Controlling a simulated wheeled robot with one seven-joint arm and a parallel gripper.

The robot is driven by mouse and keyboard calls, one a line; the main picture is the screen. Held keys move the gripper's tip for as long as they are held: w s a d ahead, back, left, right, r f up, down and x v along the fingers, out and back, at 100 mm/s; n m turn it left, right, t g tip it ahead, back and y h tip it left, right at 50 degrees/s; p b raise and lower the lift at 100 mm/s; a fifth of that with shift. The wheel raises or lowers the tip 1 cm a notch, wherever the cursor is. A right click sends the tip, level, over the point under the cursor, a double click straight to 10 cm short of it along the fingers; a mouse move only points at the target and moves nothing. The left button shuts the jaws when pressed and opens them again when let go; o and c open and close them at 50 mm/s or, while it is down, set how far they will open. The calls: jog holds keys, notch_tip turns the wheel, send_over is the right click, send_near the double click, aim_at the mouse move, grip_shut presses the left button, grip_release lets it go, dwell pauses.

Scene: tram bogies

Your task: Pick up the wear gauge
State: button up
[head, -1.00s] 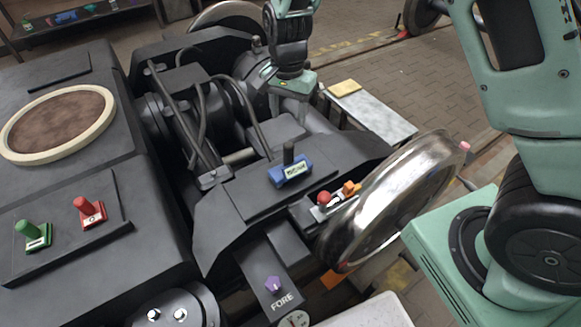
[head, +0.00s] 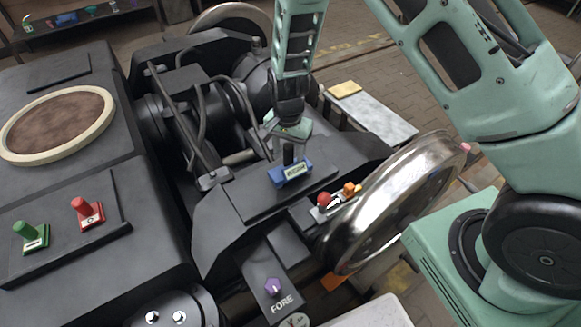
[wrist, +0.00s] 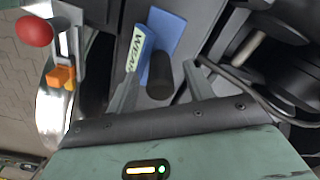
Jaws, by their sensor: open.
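The wear gauge (head: 291,174) is a blue block with a white label and an upright black handle. It sits on the dark flat plate of the bogie frame. The wrist view shows its blue body (wrist: 166,30), its label starting "WEA" and its black handle (wrist: 160,76). My gripper (head: 287,150) is just above the gauge, pointing down. In the wrist view my gripper (wrist: 163,66) is open, with one finger on each side of the handle. I see a gap on both sides; the finger depth is hard to tell.
A red-knobbed lever (head: 324,199) and an orange block (head: 350,189) stand beside the shiny wheel (head: 400,195), right of the gauge. Hoses (head: 205,110) run at the left. Green (head: 31,232) and red (head: 84,208) handled pieces sit on the left panel.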

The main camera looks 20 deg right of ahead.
grip_shut()
jog(key=shift+r, duration=0.15)
